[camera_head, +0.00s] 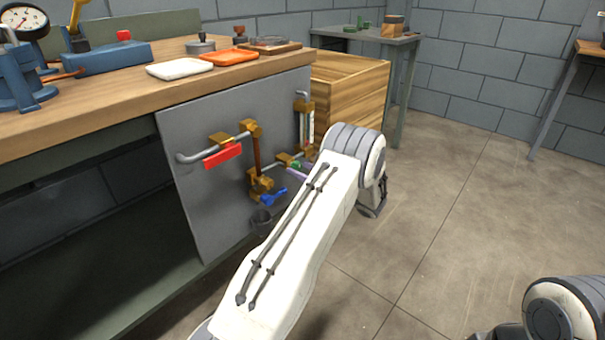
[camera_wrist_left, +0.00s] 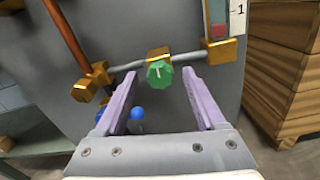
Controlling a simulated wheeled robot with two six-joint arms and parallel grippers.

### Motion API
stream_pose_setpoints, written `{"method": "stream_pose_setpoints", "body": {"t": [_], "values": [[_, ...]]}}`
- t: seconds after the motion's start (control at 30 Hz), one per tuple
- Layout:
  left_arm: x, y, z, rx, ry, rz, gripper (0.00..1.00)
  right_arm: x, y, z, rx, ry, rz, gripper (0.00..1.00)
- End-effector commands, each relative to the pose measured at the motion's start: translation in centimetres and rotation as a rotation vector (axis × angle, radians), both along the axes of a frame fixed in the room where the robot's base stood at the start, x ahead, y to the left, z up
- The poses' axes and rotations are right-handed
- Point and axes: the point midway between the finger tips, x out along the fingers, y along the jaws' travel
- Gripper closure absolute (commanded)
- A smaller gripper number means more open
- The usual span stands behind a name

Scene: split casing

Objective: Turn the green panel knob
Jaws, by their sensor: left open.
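The green knob (camera_wrist_left: 159,73) sits on a brass fitting on a grey pipe, on the grey panel (camera_head: 195,125). It has a pale pointer line on its face. In the wrist view it lies beyond and between the two purple fingers of my left gripper (camera_wrist_left: 155,92), which is open and empty. The fingers look apart from the knob. In the head view the green knob (camera_head: 295,164) shows small beside my left arm, and a bit of a purple finger (camera_head: 298,173) shows just below it. My right gripper is not in view; part of my right arm is at the lower right.
A red lever (camera_head: 222,156) and a blue handle (camera_head: 272,197) are on the same panel; blue also shows between my fingers (camera_wrist_left: 137,112). A gauge with a scale (camera_head: 306,128) stands above the knob. A wooden crate (camera_head: 350,85) is right of the panel. Open floor lies further right.

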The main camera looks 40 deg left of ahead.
Motion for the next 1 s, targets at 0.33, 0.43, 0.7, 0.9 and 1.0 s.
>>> {"method": "stream_pose_setpoints", "body": {"t": [0.33, 0.43, 0.7, 0.9, 1.0], "values": [[0.05, 0.29, 0.04, 0.000, 0.000, -0.001, 0.39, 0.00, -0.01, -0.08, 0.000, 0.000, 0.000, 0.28], [0.05, 0.28, 0.03, 0.000, 0.000, -0.001, 0.78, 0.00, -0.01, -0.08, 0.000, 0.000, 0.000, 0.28], [0.04, 0.27, 0.00, -0.002, -0.007, -0.001, 1.00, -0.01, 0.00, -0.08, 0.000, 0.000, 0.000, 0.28], [0.03, 0.26, -0.01, -0.006, -0.061, -0.001, 1.00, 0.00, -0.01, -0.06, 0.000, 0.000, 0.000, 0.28], [0.03, 0.25, -0.02, -0.010, -0.118, -0.001, 1.00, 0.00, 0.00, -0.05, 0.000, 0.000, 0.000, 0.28]]}}
